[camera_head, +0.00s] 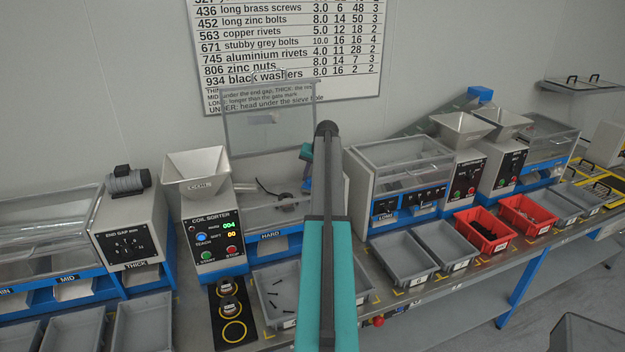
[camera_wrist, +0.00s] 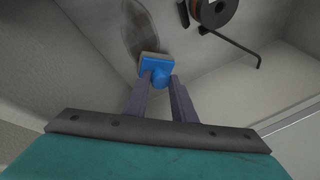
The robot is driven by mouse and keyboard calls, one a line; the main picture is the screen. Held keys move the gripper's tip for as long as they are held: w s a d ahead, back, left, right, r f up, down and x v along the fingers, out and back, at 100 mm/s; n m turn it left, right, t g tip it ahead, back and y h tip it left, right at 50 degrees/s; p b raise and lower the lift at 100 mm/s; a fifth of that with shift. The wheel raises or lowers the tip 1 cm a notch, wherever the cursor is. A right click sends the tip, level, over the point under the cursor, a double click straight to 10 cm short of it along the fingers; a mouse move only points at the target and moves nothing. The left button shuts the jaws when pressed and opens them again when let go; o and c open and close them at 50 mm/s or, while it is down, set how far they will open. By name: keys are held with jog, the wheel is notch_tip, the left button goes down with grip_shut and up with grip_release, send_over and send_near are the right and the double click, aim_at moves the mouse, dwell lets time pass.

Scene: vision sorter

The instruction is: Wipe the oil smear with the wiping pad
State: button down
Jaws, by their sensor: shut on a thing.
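In the wrist view, my gripper (camera_wrist: 159,82) is shut on the blue knob of the wiping pad (camera_wrist: 155,65). The pad has a blue back and a beige face edge, pointing away from me. The oil smear (camera_wrist: 139,28) is a dark, long oval patch on a pale grey surface, just beyond the pad. The pad overlaps the near end of the smear in the picture; I cannot tell whether it touches the surface. In the head view, my arm hides the pad and the smear.
A dark spool (camera_wrist: 213,10) with a bent black rod (camera_wrist: 245,50) sits right of the smear. The coil sorter (camera_head: 213,240) stands left of my arm. A grey tray (camera_head: 262,303) with dark bolts lies in front. Red bins (camera_head: 484,232) stand to the right.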

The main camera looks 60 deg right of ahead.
jog(key=shift+w+f, duration=0.1)
jog(key=shift+f, duration=0.05)
dwell(0.4)
jog(key=shift+s+a+f, duration=0.15)
jog(key=shift+s+a, duration=0.4)
jog(key=shift+s, duration=0.25)
jog(key=shift+s+a+f, duration=0.1)
jog(key=shift+s+a, duration=0.45)
jog(key=shift+s, duration=0.25)
jog(key=shift+s+a, duration=0.1)
jog(key=shift+s+a, duration=0.55)
jog(key=shift+s, duration=0.2)
jog(key=shift+s+a, duration=0.5)
jog(key=shift+s, duration=0.2)
jog(key=shift+s+a+r, duration=0.1)
jog(key=shift+s+a+r+p, duration=0.1)
jog(key=shift+s+a+p, duration=0.1)
jog(key=shift+s+a, duration=0.35)
jog(key=shift+s+a+p, duration=0.2)
jog(key=shift+s+a, duration=0.15)
jog(key=shift+s, duration=0.35)
jog(key=shift+a, duration=0.25)
